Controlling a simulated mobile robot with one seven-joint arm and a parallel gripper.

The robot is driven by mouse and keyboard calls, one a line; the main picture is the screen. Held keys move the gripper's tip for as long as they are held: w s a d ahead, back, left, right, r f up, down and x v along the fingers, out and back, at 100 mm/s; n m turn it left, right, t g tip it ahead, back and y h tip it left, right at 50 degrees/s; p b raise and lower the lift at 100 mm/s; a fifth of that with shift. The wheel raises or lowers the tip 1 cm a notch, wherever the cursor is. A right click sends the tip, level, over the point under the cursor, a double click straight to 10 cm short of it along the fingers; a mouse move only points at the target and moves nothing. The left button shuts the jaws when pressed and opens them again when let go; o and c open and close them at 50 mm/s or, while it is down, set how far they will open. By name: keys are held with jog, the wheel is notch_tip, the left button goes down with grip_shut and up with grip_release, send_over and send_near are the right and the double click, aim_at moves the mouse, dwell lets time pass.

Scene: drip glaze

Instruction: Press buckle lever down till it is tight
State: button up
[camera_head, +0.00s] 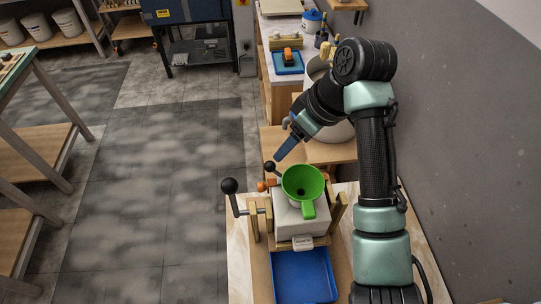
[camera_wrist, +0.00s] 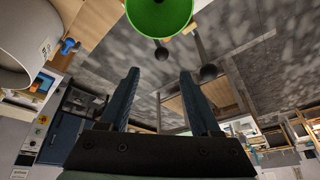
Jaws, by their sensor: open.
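A white block-like mold (camera_head: 300,222) sits in a wooden frame with a green funnel (camera_head: 303,183) on top. A short lever with a black knob (camera_head: 270,167), which looks like the buckle lever, rises behind the funnel near an orange part (camera_head: 267,185). My gripper (camera_head: 279,158) is just above and beside this knob, apparently apart from it, pointing down and left. Whether the lever is tight cannot be told.
A blue tray (camera_head: 303,277) lies in front. A white bucket (camera_head: 335,125) stands behind my arm. The wall is close on the right.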

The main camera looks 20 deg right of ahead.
aim_at(272, 164)
jog(key=p+x, duration=0.3)
jog(key=x, duration=0.8)
jog(key=shift+w+a+f, duration=0.1)
jog(key=shift+a+f, duration=0.15)
jog(key=shift+f, duration=0.1)
grip_shut()
dwell(0.8)
